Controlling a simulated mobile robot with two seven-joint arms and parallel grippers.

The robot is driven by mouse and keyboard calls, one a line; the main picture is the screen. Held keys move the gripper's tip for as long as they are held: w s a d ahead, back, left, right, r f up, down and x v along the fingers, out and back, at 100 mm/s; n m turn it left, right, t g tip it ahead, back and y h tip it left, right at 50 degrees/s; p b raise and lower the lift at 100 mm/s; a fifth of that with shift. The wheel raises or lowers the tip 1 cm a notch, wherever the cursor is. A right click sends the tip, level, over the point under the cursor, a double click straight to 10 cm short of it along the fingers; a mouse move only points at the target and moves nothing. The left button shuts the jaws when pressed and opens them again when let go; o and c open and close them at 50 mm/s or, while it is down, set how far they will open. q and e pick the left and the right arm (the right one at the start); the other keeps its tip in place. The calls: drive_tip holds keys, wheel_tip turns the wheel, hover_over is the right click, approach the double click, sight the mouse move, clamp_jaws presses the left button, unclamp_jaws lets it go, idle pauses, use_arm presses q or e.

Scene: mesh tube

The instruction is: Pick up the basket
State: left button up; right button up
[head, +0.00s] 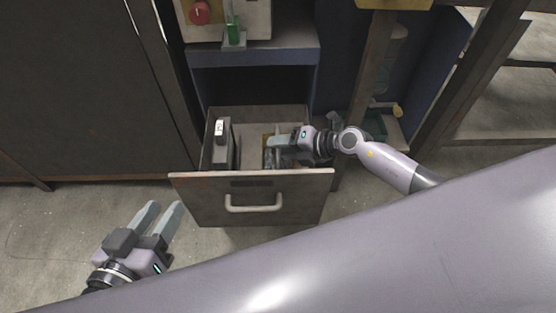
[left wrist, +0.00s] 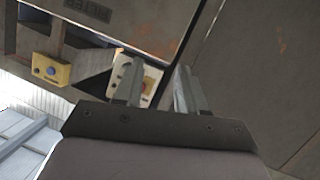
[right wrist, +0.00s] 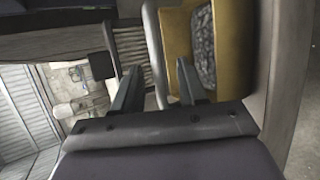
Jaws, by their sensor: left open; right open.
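The open drawer (head: 250,182) has a front handle and holds several items. I cannot clearly make out a basket in the head view; a yellowish-brown item (head: 267,134) shows beside my right gripper. In the right wrist view a yellow open container (right wrist: 236,50) with grey mesh-like material inside lies close to that gripper. My right gripper (head: 272,142) is inside the drawer opening, open; in its wrist view its fingers (right wrist: 157,70) are apart with a pale bar (right wrist: 153,45) between or beyond them. Contact cannot be told. My left gripper (head: 164,207) is open and empty, low in front-left of the drawer.
A grey box (head: 222,145) with a white-topped item stands in the drawer's left side. A bench (head: 255,55) above carries a machine with a red knob (head: 199,12) and a green bottle (head: 233,28). A dark cabinet (head: 80,90) stands at left. Floor in front is clear.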

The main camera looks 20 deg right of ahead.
clamp_jaws()
idle(1.4)
